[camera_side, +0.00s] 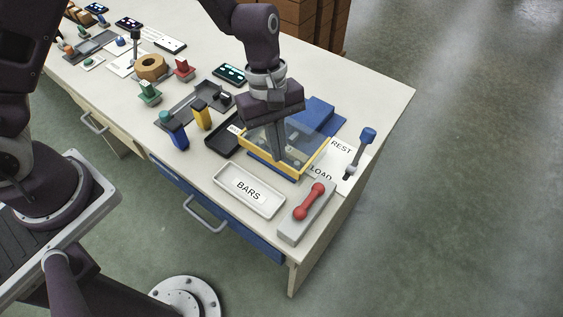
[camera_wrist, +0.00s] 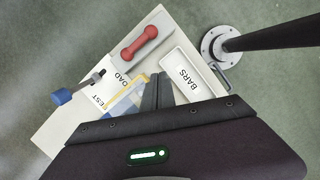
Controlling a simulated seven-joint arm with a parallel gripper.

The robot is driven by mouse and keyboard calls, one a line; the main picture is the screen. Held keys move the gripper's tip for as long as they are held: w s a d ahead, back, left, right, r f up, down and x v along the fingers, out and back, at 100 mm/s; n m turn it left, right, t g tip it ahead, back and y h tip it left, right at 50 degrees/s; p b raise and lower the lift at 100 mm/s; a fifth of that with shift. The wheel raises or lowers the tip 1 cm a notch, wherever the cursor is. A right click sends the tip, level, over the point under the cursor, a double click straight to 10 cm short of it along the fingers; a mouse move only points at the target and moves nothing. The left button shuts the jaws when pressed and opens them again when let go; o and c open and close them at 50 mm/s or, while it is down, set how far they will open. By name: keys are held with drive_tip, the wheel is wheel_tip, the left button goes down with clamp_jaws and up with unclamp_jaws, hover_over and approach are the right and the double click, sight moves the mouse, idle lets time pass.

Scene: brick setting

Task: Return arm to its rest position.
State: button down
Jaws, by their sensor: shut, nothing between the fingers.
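My gripper (camera_side: 281,157) points down over the front right part of the white table (camera_side: 370,80). Its fingers are together and hold nothing. In the side view the fingers are in front of a clear-walled box with a yellow rim (camera_side: 317,160). I cannot tell whether the fingertips are inside the box or above it. In the wrist view the closed fingers (camera_wrist: 158,88) show between the yellow-edged box (camera_wrist: 124,99) and the BARS tray (camera_wrist: 188,77).
The white BARS tray (camera_side: 248,190) lies in front of the box. A red dumbbell-shaped piece (camera_side: 309,198) sits on a grey block to its right. A blue-topped lever (camera_side: 361,150) stands by the REST and LOAD labels. Blue and yellow pieces (camera_side: 201,114) stand left. The table's right edge is close.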

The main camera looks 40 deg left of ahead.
drive_tip(key=shift+r, duration=0.25)
drive_tip(key=s+a+r+m+t, duration=0.1)
drive_tip(key=s+a+r+m, duration=0.15)
drive_tip(key=r, duration=0.45)
drive_tip(key=s+a+r+m+t, duration=0.1)
drive_tip(key=a+r+m+t, duration=0.15)
drive_tip(key=r, duration=0.55)
drive_tip(key=s+a+r+m+t+y, duration=0.1)
drive_tip(key=s+a+r+m, duration=0.2)
drive_tip(key=s+a, duration=0.2)
drive_tip(key=s+a+r+m+t+y, duration=0.1)
drive_tip(key=s+a+r+m, duration=0.3)
drive_tip(key=s, duration=0.5)
drive_tip(key=shift+s+a+r+m+t, duration=0.35)
drive_tip(key=shift+a+t, duration=0.3)
drive_tip(key=shift+a, duration=0.4)
